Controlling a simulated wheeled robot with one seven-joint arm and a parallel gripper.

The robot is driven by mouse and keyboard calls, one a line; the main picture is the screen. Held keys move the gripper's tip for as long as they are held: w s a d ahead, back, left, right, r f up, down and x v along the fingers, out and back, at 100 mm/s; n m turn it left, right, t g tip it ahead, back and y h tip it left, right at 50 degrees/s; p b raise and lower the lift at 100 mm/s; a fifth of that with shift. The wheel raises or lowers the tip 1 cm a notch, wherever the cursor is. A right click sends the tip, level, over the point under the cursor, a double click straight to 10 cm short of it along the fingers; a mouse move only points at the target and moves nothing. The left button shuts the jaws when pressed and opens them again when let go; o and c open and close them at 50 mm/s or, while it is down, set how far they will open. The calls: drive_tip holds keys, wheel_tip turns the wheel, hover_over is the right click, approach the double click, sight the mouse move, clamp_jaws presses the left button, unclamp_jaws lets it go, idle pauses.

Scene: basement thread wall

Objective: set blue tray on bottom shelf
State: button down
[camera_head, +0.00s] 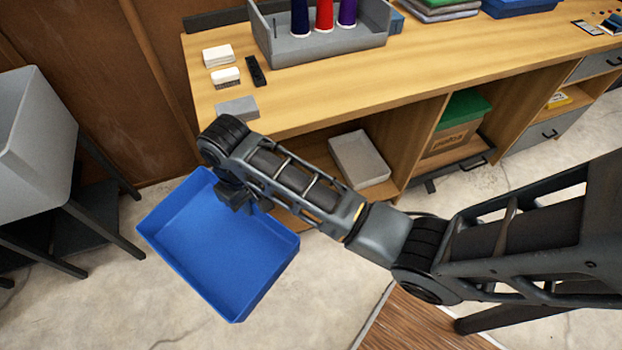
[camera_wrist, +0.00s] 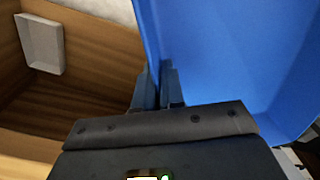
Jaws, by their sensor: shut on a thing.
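The blue tray (camera_head: 215,250) is an empty, open rectangular tray. My gripper (camera_head: 238,198) is shut on its rim at the upper right side and holds it in the air, a little tilted, in front of the workbench's left end. In the wrist view the blue tray (camera_wrist: 225,60) fills the right half, with the fingers (camera_wrist: 158,88) on its near wall. The bottom shelf (camera_head: 290,218) of the workbench is partly hidden by my arm. In the wrist view a wooden shelf board (camera_wrist: 75,100) shows left of the fingers.
A grey-white tray (camera_head: 358,158) sits in the workbench's lower opening. A box with a green lid (camera_head: 458,125) stands in the bay to its right. The wooden worktop (camera_head: 300,95) overhangs these bays. A grey sink-like bin (camera_head: 35,140) on dark legs stands at left.

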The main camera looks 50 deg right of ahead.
wheel_tip(320, 180, down, 31)
drive_tip(key=b, duration=2.9)
drive_tip(key=shift+w+a, duration=0.25)
drive_tip(key=shift+a, duration=0.05)
drive_tip(key=shift+s+d+f, duration=0.15)
drive_tip(key=shift+f, duration=0.05)
